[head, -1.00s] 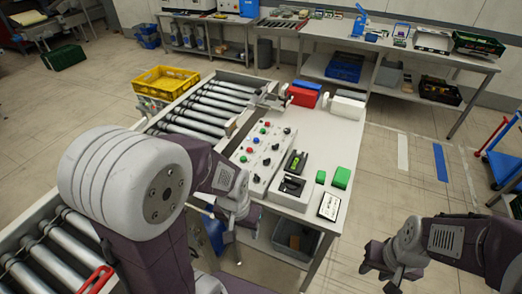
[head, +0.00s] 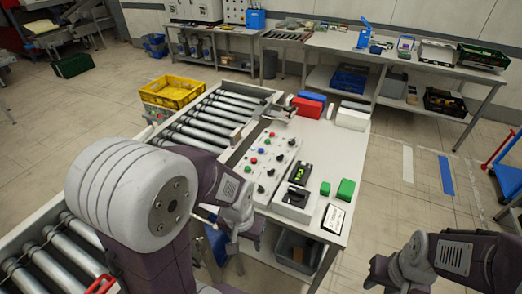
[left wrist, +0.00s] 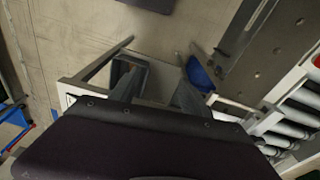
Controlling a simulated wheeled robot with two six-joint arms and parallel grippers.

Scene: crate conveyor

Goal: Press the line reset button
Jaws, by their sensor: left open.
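A pale control panel (head: 262,171) with red, green and blue buttons and black knobs sits on the bench, beside the roller conveyor. Labels are too small to read, so I cannot tell which is the line reset button. My left gripper (head: 246,238) is open, at the near side of the bench, below and apart from the panel. My right gripper (head: 382,272) hangs at the lower right, away from the bench; its jaws are unclear. The left wrist view shows no buttons.
The roller conveyor (head: 205,118) runs along the bench's left side, with a yellow crate (head: 172,92) beyond it. A black device (head: 299,172), green blocks (head: 345,189) and a red bin (head: 308,107) stand on the bench. A grey bin (head: 296,254) is underneath.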

